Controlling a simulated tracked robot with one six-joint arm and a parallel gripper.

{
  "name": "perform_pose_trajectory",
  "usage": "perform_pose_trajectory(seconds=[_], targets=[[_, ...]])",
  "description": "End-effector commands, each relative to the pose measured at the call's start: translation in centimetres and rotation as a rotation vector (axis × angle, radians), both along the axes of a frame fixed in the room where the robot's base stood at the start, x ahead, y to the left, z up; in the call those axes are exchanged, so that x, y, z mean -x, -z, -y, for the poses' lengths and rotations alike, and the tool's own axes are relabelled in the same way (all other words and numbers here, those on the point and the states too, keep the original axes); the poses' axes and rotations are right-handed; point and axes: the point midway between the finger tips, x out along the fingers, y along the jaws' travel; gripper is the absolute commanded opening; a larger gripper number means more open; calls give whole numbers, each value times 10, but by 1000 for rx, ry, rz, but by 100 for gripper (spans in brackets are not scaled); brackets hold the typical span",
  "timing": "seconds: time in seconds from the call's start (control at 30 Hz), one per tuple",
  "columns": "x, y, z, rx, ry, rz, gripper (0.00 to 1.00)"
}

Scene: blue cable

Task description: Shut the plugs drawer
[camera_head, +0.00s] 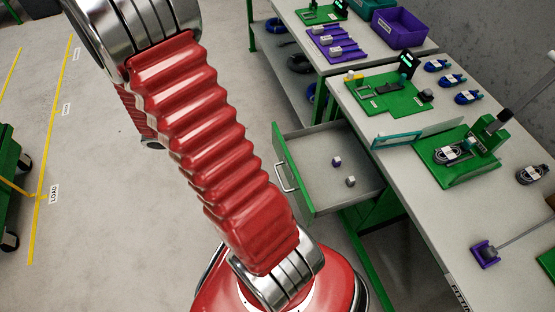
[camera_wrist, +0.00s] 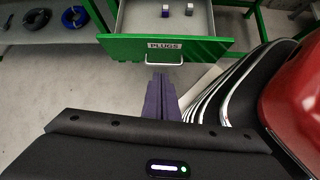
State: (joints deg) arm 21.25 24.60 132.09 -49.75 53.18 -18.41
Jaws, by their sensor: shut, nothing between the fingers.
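The plugs drawer is pulled out from under the workbench, its green front (camera_head: 290,176) facing left in the head view. In the wrist view its green front (camera_wrist: 128,46) carries a PLUGS label (camera_wrist: 165,45) and a pale bar handle (camera_wrist: 165,60). Two small plugs lie inside, a purple-marked one (camera_head: 337,161) and a grey one (camera_head: 351,181). My gripper (camera_wrist: 160,80) shows in the wrist view as purple fingers, shut and empty, just in front of the handle. I cannot tell whether the fingertips touch it. The head view does not show my gripper.
Cable coils lie on a lower shelf (camera_head: 290,80). A green cart (camera_head: 8,180) stands far left. The floor (camera_head: 110,200) left of the drawer is clear.

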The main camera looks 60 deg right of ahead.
Motion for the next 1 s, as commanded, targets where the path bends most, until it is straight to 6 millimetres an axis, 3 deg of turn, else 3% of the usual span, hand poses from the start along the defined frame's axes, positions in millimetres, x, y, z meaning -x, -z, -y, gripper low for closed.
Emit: perform_pose_trajectory(seconds=[0.1,0.23,0.77,1.0], targets=[[10,20,11,-12,-36,-72,0],[16,31,18,-22,-63,-116,0],[19,36,22,-24,-70,-128,0],[32,53,33,-25,-67,-129,0]])
